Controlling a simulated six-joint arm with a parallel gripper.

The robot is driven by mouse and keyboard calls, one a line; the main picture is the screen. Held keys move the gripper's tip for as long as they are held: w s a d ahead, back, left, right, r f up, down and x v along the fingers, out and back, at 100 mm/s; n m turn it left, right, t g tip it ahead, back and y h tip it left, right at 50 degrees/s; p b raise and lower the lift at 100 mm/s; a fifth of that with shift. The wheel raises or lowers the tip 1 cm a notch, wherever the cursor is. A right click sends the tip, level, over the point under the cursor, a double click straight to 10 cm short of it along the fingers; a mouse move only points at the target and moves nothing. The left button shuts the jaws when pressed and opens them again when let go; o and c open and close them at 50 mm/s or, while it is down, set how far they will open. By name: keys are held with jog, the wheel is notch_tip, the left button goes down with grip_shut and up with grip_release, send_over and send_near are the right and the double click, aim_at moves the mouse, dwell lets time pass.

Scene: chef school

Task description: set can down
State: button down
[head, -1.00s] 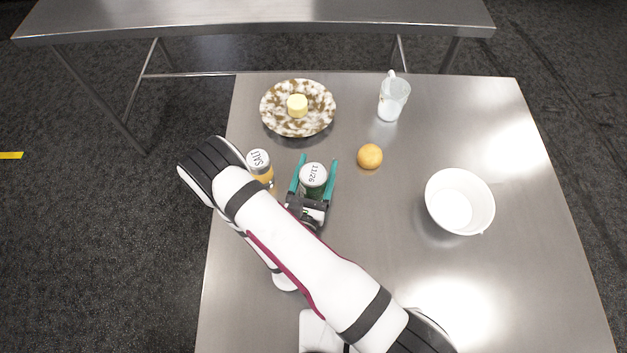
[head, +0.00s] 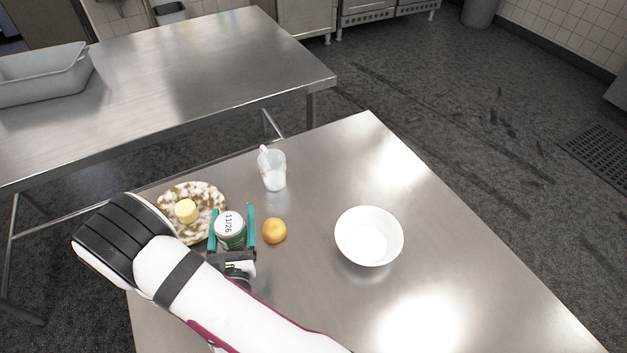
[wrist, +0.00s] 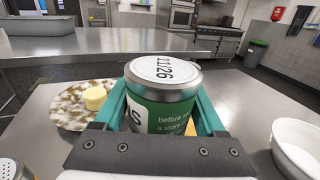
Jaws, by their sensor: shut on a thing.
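A green can (head: 231,232) with a white lid marked 11/26 is between the teal fingers of my gripper (head: 232,229). The gripper is shut on it. In the wrist view the can (wrist: 163,108) stands upright, with a finger on each side. Its bottom is hidden behind the gripper, so I cannot tell whether it touches the steel table (head: 310,290).
A brown-and-white plate (head: 209,197) with a yellow butter piece (head: 186,210) lies behind and left of the can. An orange fruit (head: 274,231) is close on the right. A glass mug (head: 272,170) stands behind, a white bowl (head: 369,237) further right. A salt shaker (wrist: 14,169) shows at lower left.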

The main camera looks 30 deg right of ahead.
jog(key=w+d+m+g+h, duration=0.15)
jog(key=w+d, duration=0.25)
jog(key=d, duration=0.6)
jog(key=w+d+m+g+h, duration=0.1)
jog(key=w+d+m+h, duration=0.2)
jog(key=d, duration=0.6)
jog(key=s+d+r+g+h, duration=0.2)
jog(key=d, duration=1.8)
jog(key=shift+m, duration=0.25)
jog(key=w+a+f, duration=0.2)
jog(key=w+f, duration=0.1)
jog(key=w+a+f, duration=0.2)
jog(key=w+f, duration=0.1)
jog(key=f, duration=0.1)
jog(key=w+a+f, duration=0.2)
jog(key=w+f, duration=0.1)
jog(key=w, duration=0.1)
jog(key=shift+a+f, duration=0.1)
jog(key=shift+f, duration=0.2)
jog(key=shift+f, duration=0.1)
